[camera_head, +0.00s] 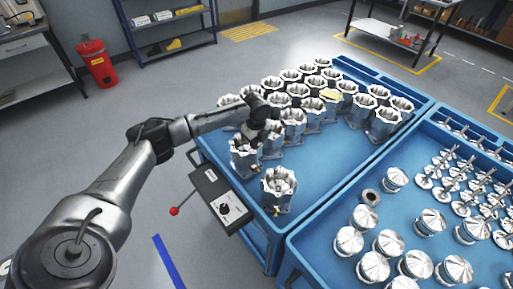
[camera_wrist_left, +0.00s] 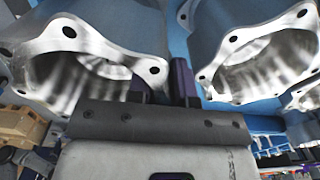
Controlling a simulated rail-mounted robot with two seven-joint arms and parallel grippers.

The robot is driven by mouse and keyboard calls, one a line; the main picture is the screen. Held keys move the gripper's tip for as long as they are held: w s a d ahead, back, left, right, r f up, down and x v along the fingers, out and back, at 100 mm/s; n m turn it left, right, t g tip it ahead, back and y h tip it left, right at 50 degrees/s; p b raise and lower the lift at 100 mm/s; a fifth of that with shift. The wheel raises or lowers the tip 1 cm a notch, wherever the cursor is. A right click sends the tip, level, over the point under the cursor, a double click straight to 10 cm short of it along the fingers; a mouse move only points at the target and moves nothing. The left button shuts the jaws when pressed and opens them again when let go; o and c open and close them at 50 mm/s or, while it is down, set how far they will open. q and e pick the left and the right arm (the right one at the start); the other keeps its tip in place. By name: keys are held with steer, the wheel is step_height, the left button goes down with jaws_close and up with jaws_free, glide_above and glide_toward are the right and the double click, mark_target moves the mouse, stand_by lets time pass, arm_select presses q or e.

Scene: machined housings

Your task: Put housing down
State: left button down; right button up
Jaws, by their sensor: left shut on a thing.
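My left gripper (camera_head: 252,136) reaches over the left part of the blue cart (camera_head: 318,170). It is shut on the rim wall of a silver housing (camera_head: 242,160) near the cart's left edge. In the left wrist view the held housing (camera_wrist_left: 95,35) fills the upper left, with one dark finger outside its wall and the other partly hidden inside. Whether its base touches the cart top is hard to tell. Another housing (camera_head: 279,190) stands upright and apart, nearer the front. My right gripper is not in view.
Several upright housings (camera_head: 293,124) stand close together behind and right of my left gripper. A control box (camera_head: 222,200) with a red-knobbed lever hangs on the cart's left side. A second blue cart (camera_head: 316,241) holds pistons. Blue cart top is bare right of the front housing.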

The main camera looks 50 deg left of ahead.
arm_select(q)
step_height(320, 180, down, 3)
steer(key=shift+r, duration=0.2)
steer(key=c, duration=1.3)
jaws_free()
steer(key=shift+f, duration=0.15)
step_height(320, 180, up, 12)
steer(key=shift+r+p, duration=0.15)
steer(key=shift+p, duration=1)
